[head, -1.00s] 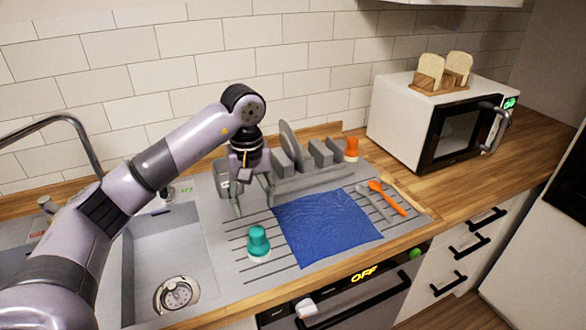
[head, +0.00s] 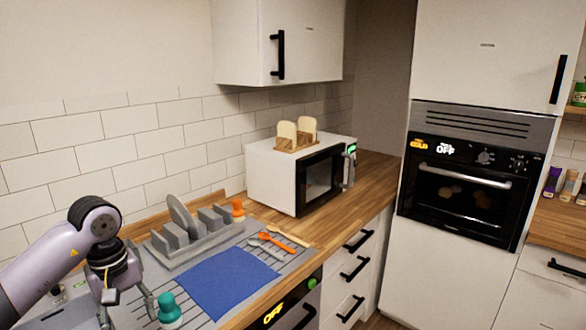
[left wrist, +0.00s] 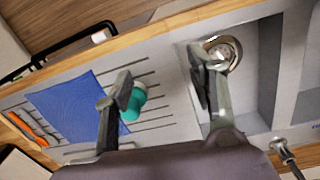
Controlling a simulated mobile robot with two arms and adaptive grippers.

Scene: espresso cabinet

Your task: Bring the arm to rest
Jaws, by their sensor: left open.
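My left arm enters at the lower left of the head view. Its gripper (head: 125,308) is open and empty, pointing down above the ribbed drainboard (head: 205,308), just left of a teal-topped shaker (head: 168,310). In the left wrist view the two fingers (left wrist: 160,78) are spread apart with nothing between them. The teal shaker (left wrist: 135,102) appears beside one finger there; I cannot tell the exact gap. The sink drain (left wrist: 222,52) shows behind the other finger. My right gripper is in neither view.
A blue cloth (head: 228,283) lies on the drainboard, with a grey dish rack (head: 195,240) behind it and orange and wooden utensils (head: 276,243) beside it. A microwave (head: 290,175) carries toast in a rack (head: 297,135). A built-in oven (head: 463,190) stands right.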

